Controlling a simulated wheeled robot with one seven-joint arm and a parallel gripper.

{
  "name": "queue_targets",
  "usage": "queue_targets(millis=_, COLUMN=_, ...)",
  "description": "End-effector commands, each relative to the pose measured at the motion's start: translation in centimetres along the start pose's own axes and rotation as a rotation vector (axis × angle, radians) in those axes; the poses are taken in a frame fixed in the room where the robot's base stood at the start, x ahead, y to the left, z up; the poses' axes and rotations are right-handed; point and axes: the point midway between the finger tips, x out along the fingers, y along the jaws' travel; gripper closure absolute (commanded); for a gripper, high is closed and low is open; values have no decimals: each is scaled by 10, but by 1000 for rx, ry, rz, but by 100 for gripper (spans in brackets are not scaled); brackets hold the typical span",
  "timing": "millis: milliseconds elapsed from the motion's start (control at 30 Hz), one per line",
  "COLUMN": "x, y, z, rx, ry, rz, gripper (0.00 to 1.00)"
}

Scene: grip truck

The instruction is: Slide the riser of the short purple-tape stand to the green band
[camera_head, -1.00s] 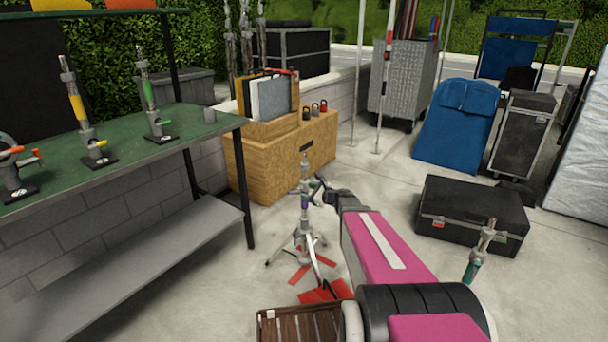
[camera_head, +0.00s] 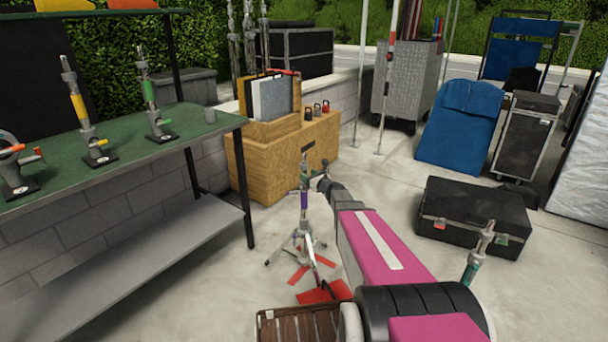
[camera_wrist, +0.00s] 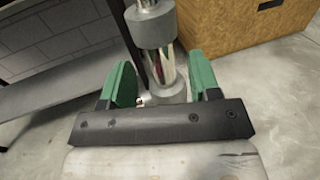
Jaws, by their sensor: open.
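The short purple-tape stand (camera_head: 304,203) stands upright on spread legs on the concrete floor, left of my arm in the head view. Its purple part shows below my gripper's height. In the wrist view its chrome post (camera_wrist: 161,68) runs up between my fingers, with a grey collar (camera_wrist: 154,24) above and another grey part lower down, partly hidden by my gripper. My gripper (camera_wrist: 162,84) is open, with one green finger on each side of the post. It also shows in the head view (camera_head: 316,183), at the stand's upper part.
A green-topped workbench (camera_head: 190,125) with several small stands is at the left. A wooden box (camera_head: 275,165) stands behind the stand. Red bags (camera_head: 322,292) lie at its feet, near a slatted crate (camera_head: 290,325). A black case (camera_head: 475,215) lies at the right.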

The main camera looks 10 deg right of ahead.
Motion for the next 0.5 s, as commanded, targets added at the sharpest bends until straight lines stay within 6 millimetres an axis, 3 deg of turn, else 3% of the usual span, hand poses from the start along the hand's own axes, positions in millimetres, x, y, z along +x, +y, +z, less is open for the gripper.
queue_targets(millis=33, x=12, y=-2, z=-1, rx=0, ry=-1, rz=1, gripper=44)
queue_targets(millis=200, x=33, y=-1, z=-1, rx=0, ry=0, rz=0, gripper=44)
queue_targets(millis=500, x=38, y=0, z=0, rx=-1, ry=1, rz=0, gripper=44)
